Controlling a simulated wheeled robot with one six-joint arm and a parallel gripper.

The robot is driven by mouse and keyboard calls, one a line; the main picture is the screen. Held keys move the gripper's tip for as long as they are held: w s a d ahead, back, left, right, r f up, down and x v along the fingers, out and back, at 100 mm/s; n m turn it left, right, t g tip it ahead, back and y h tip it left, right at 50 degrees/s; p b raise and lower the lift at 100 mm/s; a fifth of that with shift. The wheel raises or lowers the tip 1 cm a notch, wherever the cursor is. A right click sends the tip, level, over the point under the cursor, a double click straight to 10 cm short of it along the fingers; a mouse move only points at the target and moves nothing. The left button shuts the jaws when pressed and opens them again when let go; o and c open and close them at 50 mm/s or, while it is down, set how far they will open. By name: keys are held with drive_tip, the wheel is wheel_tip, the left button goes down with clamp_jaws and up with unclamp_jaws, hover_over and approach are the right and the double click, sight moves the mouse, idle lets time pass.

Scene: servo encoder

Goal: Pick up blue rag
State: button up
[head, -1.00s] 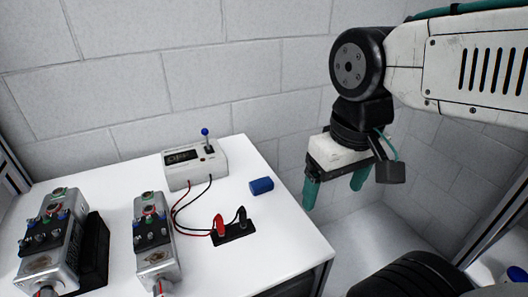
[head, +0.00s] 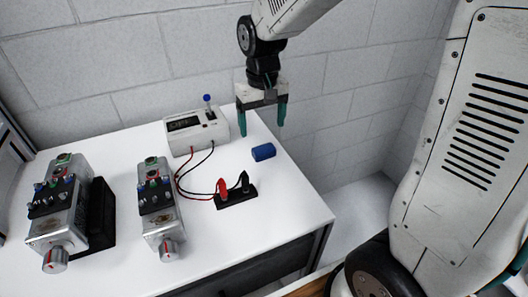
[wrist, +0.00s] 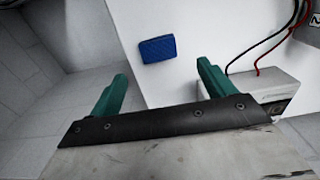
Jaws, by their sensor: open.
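The blue rag (head: 263,152) is a small rolled or folded bundle lying on the white table near its right edge. In the wrist view the blue rag (wrist: 158,49) lies beyond the fingertips, between the two fingers' directions. My gripper (head: 262,129) has two green fingers pointing down, spread apart and empty. It hangs above the table's back right edge, a little behind the rag and apart from it. In the wrist view my gripper (wrist: 162,80) is also open with nothing between the fingers.
A white meter box (head: 196,130) with a blue-knobbed lever stands left of my gripper, close to one finger in the wrist view. Red and black wires run to a black terminal block (head: 237,198) in front of the rag. Two metal servo units (head: 159,208) (head: 60,212) stand further left.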

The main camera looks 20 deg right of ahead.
sight(264, 148)
wheel_tip(264, 148, down, 8)
drive_tip(key=shift+s+d+r, duration=0.1)
drive_tip(key=shift+s+r, duration=0.05)
drive_tip(key=shift+r, duration=0.05)
drive_tip(key=c, duration=1.1)
drive_tip(key=shift+c, duration=0.2)
drive_tip(key=shift+r, duration=0.15)
